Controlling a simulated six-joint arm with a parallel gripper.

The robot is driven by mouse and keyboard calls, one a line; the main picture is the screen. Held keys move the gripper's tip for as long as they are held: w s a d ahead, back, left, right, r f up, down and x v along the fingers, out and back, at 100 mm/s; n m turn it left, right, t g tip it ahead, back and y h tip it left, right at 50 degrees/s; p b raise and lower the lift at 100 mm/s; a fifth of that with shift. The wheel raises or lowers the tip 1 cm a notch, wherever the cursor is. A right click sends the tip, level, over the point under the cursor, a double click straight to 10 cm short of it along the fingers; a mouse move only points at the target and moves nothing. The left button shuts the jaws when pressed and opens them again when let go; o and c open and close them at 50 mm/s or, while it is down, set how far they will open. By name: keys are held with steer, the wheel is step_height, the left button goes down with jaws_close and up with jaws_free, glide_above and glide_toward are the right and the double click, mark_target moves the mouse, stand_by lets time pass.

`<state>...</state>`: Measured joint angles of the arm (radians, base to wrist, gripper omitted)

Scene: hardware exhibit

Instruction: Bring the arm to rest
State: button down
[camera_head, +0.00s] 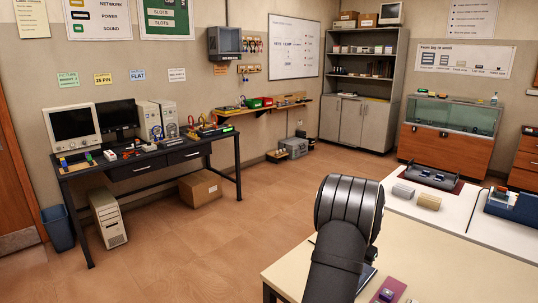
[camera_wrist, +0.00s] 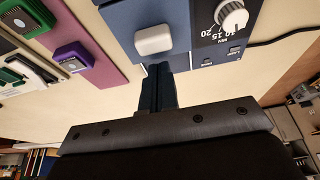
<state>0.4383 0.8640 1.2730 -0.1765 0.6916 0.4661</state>
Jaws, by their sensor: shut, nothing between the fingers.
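My gripper (camera_wrist: 160,72) shows in the wrist view with its two dark fingers pressed together and nothing between them. Its tips are close to the front edge of a blue box (camera_wrist: 178,28) with a white button (camera_wrist: 153,40) and a black dial panel (camera_wrist: 222,28); I cannot tell whether they touch it. In the head view my black arm reaches over the beige table (camera_head: 450,270) and hides the gripper.
In the wrist view a mauve board (camera_wrist: 97,76) holding a purple chip module (camera_wrist: 73,57) lies left of the fingers, with green modules (camera_wrist: 28,16) farther left. In the head view a white bench (camera_head: 455,208) with trays stands beyond.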

steer(key=shift+w+d+r, duration=0.25)
steer(key=shift+w+r, duration=0.05)
steer(key=shift+r, duration=0.25)
steer(key=shift+w+d+r, duration=0.25)
steer(key=shift+r, duration=0.3)
steer(key=v, duration=0.8)
steer(key=x, duration=1)
steer(key=shift+s, duration=0.1)
steer(key=shift+s+a+f, duration=0.1)
steer(key=shift+s+a, duration=0.1)
steer(key=shift+a, duration=0.15)
steer(key=s+a, duration=0.2)
steer(key=shift+s+a, duration=0.25)
steer(key=shift+s, duration=0.05)
steer(key=w+d, duration=0.9)
steer(key=shift+r, duration=0.3)
steer(key=s+a+r+n, duration=0.1)
steer(key=s+r, duration=0.1)
steer(key=r, duration=0.4)
steer(key=s+a+r+n, duration=0.2)
steer(key=s+r, duration=0.1)
steer(key=r, duration=0.4)
steer(key=shift+n, duration=0.3)
